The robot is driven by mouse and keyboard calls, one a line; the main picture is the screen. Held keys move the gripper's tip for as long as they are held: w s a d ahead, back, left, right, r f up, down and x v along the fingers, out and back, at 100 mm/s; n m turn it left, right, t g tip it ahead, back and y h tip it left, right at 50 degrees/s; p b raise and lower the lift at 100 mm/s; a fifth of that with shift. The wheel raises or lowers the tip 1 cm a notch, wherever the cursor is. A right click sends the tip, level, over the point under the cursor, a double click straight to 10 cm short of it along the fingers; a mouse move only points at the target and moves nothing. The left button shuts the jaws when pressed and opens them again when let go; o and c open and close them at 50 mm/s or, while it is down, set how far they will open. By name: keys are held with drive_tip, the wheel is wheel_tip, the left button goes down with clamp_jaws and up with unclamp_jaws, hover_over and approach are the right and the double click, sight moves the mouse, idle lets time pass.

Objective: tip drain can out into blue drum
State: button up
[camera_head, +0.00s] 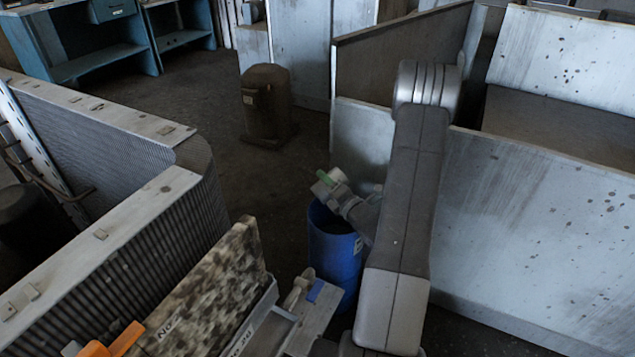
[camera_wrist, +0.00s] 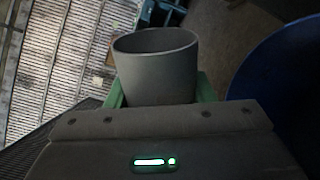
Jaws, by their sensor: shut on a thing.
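The drain can (camera_wrist: 156,75) is a plain grey cup held between the green fingers of my gripper (camera_wrist: 160,92) in the wrist view. Its open mouth shows, but I cannot make out any contents. In the head view the can (camera_head: 324,190) is small and partly hidden by my gripper, above the left part of the blue drum's rim; its exact tilt is hard to tell. The blue drum (camera_head: 334,252) stands open on the floor below, its right side partly hidden by my arm. The drum also shows at the right of the wrist view (camera_wrist: 278,75).
Pale panels (camera_head: 540,225) stand close to the right of the drum. A ribbed grey housing (camera_head: 190,235) is on the left, with a speckled board (camera_head: 215,290) in front. A dark brown bin (camera_head: 267,100) stands farther back. The floor between is clear.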

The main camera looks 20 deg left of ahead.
wheel_tip(320, 180, up, 3)
drive_tip(key=n+b, duration=0.3)
drive_tip(key=n, duration=0.3)
drive_tip(key=shift+s+r+n, duration=0.1)
drive_tip(key=shift+s+n, duration=0.05)
drive_tip(key=shift+n, duration=0.15)
drive_tip(key=n+b, duration=0.1)
drive_tip(key=n, duration=0.1)
drive_tip(key=r+n+b, duration=0.1)
drive_tip(key=n+b, duration=0.1)
drive_tip(key=shift+s+a, duration=0.15)
drive_tip(key=shift+s, duration=0.05)
drive_tip(key=shift+s+a+r+n+b, duration=0.15)
drive_tip(key=shift+r+n+b, duration=0.5)
drive_tip(key=shift+n+b, duration=0.5)
